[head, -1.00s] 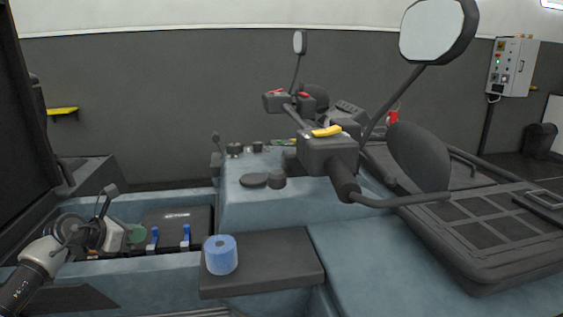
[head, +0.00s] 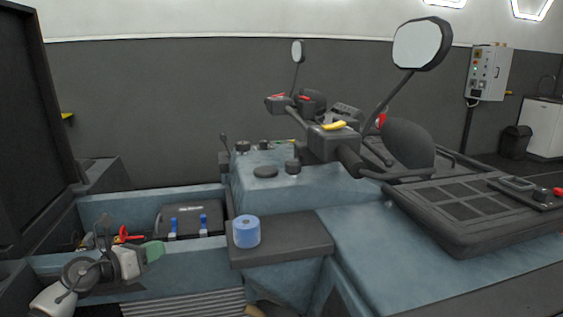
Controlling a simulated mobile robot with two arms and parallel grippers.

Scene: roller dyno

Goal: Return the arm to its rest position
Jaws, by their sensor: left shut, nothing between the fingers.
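My left arm comes in at the lower left of the head view. Its left gripper (head: 153,251) has green fingertips that are shut with nothing between them. It is in front of the open blue compartment (head: 188,252) and points to the right. The arm overlaps the compartment's left part in the picture. My right gripper is not in view.
A black case (head: 189,217) with two blue latches lies in the compartment. A blue roll (head: 246,231) stands on the dark shelf (head: 290,240) right of the gripper. A tall dark panel (head: 30,140) rises at the left. Handlebars with mirrors (head: 421,45) stand at the right.

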